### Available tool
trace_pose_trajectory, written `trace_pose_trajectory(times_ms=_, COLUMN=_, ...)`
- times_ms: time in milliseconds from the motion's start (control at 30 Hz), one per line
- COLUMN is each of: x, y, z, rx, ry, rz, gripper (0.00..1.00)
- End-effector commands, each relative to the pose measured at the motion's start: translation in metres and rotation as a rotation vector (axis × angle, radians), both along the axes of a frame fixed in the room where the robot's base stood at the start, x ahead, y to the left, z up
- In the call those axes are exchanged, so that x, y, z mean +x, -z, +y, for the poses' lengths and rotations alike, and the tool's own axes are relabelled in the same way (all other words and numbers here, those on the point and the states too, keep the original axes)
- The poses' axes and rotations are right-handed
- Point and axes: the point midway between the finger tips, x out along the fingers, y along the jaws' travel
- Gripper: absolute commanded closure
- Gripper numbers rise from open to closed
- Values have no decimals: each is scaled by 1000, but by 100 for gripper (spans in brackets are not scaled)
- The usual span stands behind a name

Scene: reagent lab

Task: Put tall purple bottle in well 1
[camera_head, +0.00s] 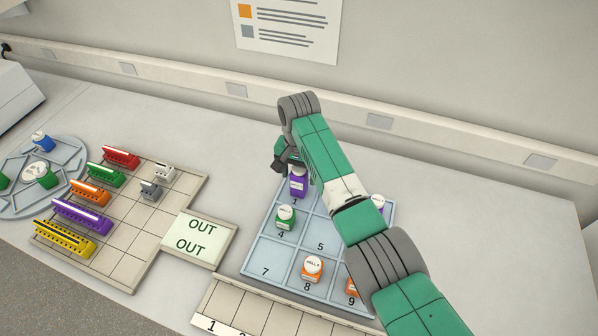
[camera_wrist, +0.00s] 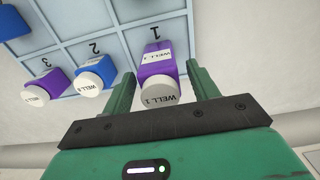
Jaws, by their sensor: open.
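A tall purple bottle (camera_head: 298,184) with a white cap stands in compartment 1 of the pale blue numbered tray (camera_head: 257,254). In the wrist view the purple bottle (camera_wrist: 153,64) has a cap marked WELL 1 and sits beside the printed 1. My gripper (camera_head: 284,162) is at the bottle's top, at the tray's far left corner. In the wrist view my gripper (camera_wrist: 160,88) is open, with one finger on each side of the bottle and a visible gap at both sides.
A blue bottle (camera_wrist: 90,76) stands in compartment 2 and another purple bottle (camera_head: 378,203) in compartment 3. A green bottle (camera_head: 285,217) is in 4, an orange one (camera_head: 312,268) in 8, another (camera_head: 352,286) in 9. Coloured racks (camera_head: 82,214) stand left. My arm hides part of the tray.

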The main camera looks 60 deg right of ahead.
Motion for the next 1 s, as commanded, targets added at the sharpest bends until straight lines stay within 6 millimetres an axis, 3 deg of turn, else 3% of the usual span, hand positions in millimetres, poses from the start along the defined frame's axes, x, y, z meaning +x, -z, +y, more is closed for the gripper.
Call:
trace_pose_trajectory(times_ms=500, x=1, y=-109, z=-1, rx=-2, ry=0, rz=-2, gripper=41)
trace_pose_trajectory(times_ms=700, x=0, y=-122, z=0, rx=0, ry=1, rz=-1, gripper=41)
trace_pose_trajectory(times_ms=1000, x=0, y=-122, z=0, rx=0, ry=1, rz=-1, gripper=41)
